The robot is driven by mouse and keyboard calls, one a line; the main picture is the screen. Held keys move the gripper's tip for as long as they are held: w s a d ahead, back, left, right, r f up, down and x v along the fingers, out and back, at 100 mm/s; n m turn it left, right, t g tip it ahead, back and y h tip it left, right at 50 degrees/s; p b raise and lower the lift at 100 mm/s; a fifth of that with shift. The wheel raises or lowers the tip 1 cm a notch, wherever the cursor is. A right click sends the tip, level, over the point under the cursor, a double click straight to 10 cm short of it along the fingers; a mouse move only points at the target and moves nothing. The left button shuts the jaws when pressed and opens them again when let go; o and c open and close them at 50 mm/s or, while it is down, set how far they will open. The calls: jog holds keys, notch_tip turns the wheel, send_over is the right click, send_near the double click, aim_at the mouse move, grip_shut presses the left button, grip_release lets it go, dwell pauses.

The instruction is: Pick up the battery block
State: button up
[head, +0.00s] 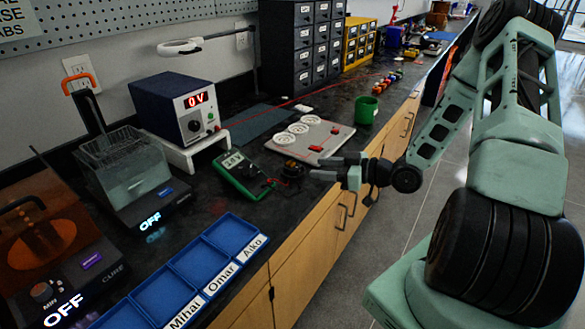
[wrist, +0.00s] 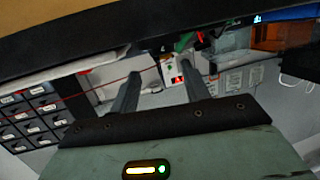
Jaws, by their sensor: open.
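I cannot tell for certain which thing is the battery block. A small dark object (head: 292,170) with red by it lies on the black counter beside the green multimeter, too small to identify. A row of small coloured pieces (head: 386,80) lies farther along the counter. My gripper (head: 314,167) is open and empty at the counter's front edge, its fingers pointing left toward the small dark object. In the wrist view my gripper's two fingers (wrist: 158,66) stand apart, with nothing held between them.
The multimeter (head: 242,174), a pale board (head: 305,147) with white discs and red parts, and a green mug (head: 366,109) stand nearby. A blue labelled tray (head: 197,283) lies toward the front. A power supply (head: 176,108) and drawer cabinets (head: 301,45) line the wall. Floor is right.

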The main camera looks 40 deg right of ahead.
aim_at(295, 165)
jog(key=shift+p+x, duration=0.3)
jog(key=shift+x, duration=3.15)
jog(key=shift+s, duration=0.1)
jog(key=c, duration=0.8)
jog(key=shift+o, duration=0.2)
jog(key=shift+r, duration=0.1)
notch_tip(295, 165, up, 10)
jog(key=shift+p, duration=0.3)
